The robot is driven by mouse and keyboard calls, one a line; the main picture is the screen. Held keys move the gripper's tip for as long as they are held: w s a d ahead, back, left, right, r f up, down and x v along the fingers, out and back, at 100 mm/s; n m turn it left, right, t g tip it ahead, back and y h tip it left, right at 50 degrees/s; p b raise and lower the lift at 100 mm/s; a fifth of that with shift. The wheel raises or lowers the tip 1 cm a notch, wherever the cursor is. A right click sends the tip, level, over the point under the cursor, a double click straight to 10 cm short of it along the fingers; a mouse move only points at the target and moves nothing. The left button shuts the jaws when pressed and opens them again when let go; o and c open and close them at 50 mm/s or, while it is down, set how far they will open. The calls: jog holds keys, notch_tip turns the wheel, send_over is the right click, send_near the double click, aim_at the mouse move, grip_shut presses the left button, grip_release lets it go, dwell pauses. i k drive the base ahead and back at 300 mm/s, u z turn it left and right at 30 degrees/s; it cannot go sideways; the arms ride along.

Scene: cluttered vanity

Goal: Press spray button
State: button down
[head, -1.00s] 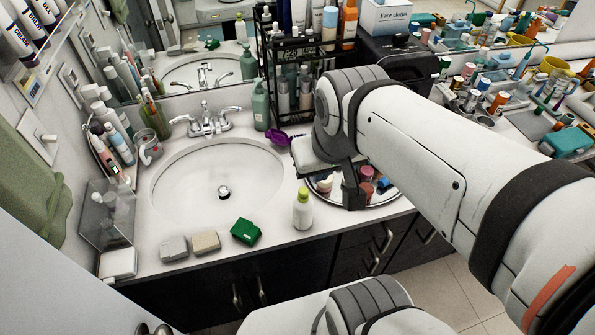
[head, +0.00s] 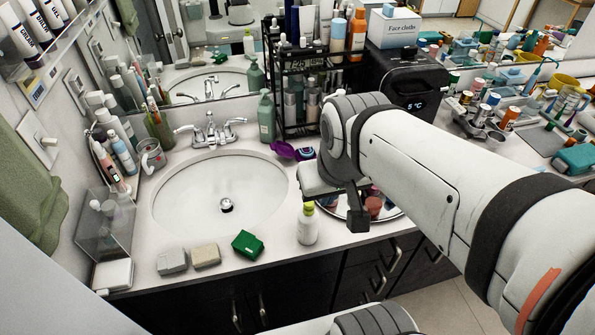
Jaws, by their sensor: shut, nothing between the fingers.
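A small white bottle (head: 307,228) with a yellow-green top (head: 307,208) stands upright near the counter's front edge. It is the nearest bottle to my gripper; I cannot make out a separate spray button on it. My gripper (head: 358,222) is shut and empty, pointing down just right of the bottle, over or in front of the round tray. The fingers look apart from the bottle, with their tips a little below its top in the picture. The gripper hides part of the tray.
The sink (head: 220,195) lies to the left. A green box (head: 247,244), a beige block (head: 205,256) and a grey block (head: 172,261) line the front edge. A round tray (head: 392,209) holds small containers. A black rack (head: 290,95) and dark appliance (head: 400,80) stand behind.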

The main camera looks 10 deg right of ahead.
aim_at(309, 206)
jog(key=u, duration=0.8)
jog(key=k, duration=1.65)
jog(key=z, duration=0.7)
jog(key=i, duration=1)
jog(key=z, duration=0.05)
